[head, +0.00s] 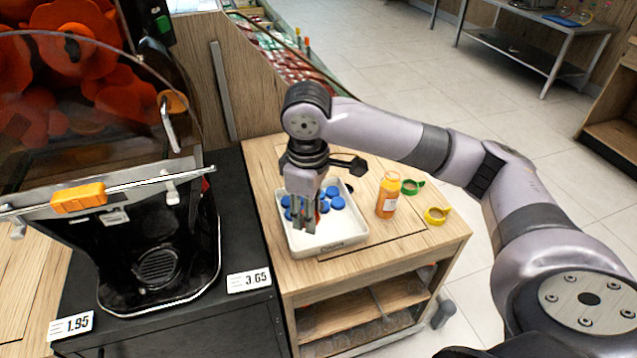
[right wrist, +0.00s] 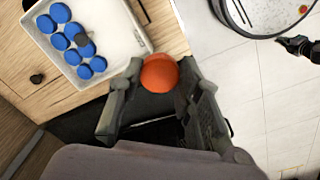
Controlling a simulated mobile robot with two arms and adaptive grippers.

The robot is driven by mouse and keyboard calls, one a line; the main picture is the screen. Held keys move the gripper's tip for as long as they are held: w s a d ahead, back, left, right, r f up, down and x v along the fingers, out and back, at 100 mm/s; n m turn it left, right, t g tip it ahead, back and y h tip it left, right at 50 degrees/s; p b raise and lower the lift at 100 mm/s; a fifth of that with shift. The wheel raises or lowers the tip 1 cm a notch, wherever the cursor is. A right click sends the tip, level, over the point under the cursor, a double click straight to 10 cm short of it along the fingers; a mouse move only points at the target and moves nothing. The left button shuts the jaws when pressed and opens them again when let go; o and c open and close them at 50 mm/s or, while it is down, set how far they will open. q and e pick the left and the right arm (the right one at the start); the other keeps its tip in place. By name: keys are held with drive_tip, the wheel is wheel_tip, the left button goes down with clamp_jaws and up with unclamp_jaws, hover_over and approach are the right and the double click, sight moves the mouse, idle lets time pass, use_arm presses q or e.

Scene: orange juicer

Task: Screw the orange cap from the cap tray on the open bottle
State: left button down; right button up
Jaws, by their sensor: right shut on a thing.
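My right gripper (head: 306,222) is over the white cap tray (head: 335,246), fingers pointing down. In the right wrist view the gripper (right wrist: 150,88) is shut on a round orange cap (right wrist: 159,73) between its fingertips. In the head view only a small orange-red bit of the cap (head: 318,213) shows beside the fingers. The tray also shows in the right wrist view (right wrist: 107,48); several blue caps (head: 337,203) lie in it. The orange bottle (head: 386,197) stands upright right of the tray, apart from the gripper. Its mouth is too small to make out. My left gripper is not in view.
A green ring (head: 412,187) and a yellow ring (head: 437,215) lie right of the bottle on the wooden stand (head: 400,250). The juicer (head: 160,265) stands at the left on a black counter. My right arm passes above the stand's right side.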

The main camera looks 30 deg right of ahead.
drive_tip(key=s+a+f+m, duration=0.2)
drive_tip(key=s+a+m, duration=0.3)
drive_tip(key=s+m, duration=0.2)
drive_tip(key=shift+s, duration=0.6)
